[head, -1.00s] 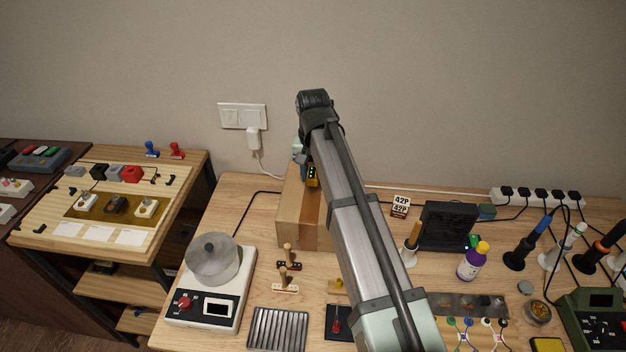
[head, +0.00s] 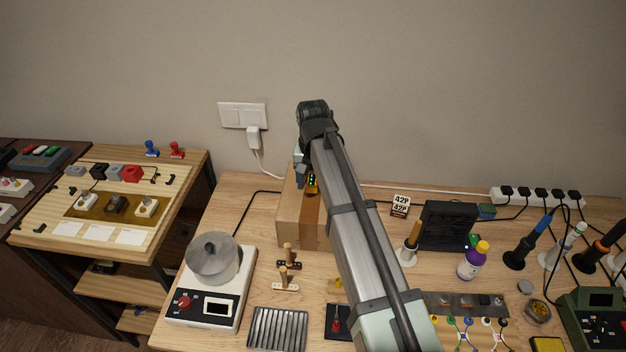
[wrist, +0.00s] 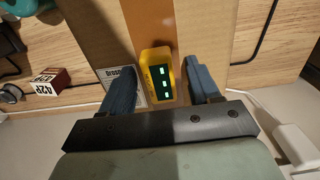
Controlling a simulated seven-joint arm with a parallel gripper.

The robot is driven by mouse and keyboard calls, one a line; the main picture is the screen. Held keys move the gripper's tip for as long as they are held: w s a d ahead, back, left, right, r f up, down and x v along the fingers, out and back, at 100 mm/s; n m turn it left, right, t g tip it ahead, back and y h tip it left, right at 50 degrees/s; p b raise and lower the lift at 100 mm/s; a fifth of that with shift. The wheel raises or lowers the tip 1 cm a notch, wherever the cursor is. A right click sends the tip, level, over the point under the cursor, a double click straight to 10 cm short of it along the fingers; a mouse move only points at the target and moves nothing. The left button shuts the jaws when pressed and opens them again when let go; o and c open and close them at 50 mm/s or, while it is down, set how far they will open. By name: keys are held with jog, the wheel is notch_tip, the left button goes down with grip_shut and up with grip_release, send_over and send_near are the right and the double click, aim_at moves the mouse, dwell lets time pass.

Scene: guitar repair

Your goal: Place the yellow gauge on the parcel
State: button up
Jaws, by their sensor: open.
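The yellow gauge (wrist: 160,65), with a dark face and green lit digits, shows in the wrist view over the cardboard parcel (wrist: 105,38). It appears to rest on the parcel's top, though its underside is hidden. My gripper (wrist: 158,84) is open, with one blue finger on each side of the gauge and a narrow gap at each. In the head view, the gauge (head: 312,184) is a small yellow and dark shape at the parcel (head: 297,222), partly behind my arm. My gripper (head: 304,172) is mostly hidden there.
The parcel stands near the back wall, with a white socket plate (head: 243,116) and plug behind it.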

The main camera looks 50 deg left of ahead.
aim_at(314, 180)
jog(key=shift+r, duration=0.1)
notch_tip(314, 180, up, 12)
dwell(0.6)
dwell(0.4)
